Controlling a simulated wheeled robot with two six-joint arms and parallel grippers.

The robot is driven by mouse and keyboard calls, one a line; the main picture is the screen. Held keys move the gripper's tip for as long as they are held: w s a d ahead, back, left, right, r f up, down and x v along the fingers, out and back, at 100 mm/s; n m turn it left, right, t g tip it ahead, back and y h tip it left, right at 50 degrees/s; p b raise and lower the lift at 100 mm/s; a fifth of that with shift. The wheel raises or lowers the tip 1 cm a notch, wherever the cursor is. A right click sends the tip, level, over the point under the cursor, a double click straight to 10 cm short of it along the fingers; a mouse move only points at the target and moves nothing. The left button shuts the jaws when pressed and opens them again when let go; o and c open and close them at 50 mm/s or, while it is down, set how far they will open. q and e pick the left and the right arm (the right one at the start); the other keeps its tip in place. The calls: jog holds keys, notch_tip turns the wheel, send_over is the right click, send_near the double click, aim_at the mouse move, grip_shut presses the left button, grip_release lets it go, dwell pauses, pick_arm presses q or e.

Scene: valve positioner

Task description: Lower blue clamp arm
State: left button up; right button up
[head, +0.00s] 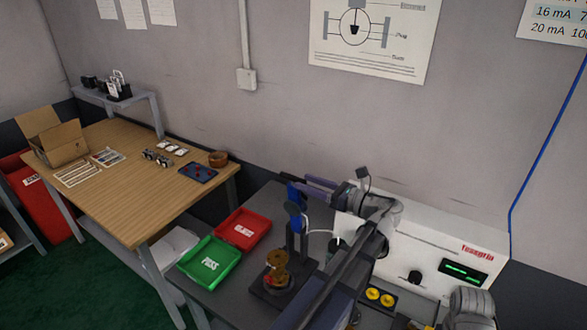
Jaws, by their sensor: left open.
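The blue clamp arm (293,194) stands raised at the top of a dark upright post on the test fixture (262,292). A brass-coloured round part (277,268) sits on the fixture's base below it. My left gripper (303,188) is open and points left, with its fingertips right by the blue clamp arm. I cannot tell whether they touch it. My left arm crosses in front of the bench and hides part of the fixture's right side. My right gripper is not in view.
A green tray (209,264) and a red tray (242,231) lie left of the fixture. A white instrument box with a green display (463,273) stands to the right, near yellow round parts (380,296). A wooden table (130,190) with a cardboard box (57,140) is at left.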

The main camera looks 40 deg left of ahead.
aim_at(291, 178)
pick_arm(q)
jog(key=shift+s+a, duration=0.25)
jog(key=shift+a, duration=0.25)
jog(key=a, duration=0.6)
jog(key=shift+s+a, duration=0.25)
jog(key=shift+a, duration=0.1)
grip_shut()
dwell(0.8)
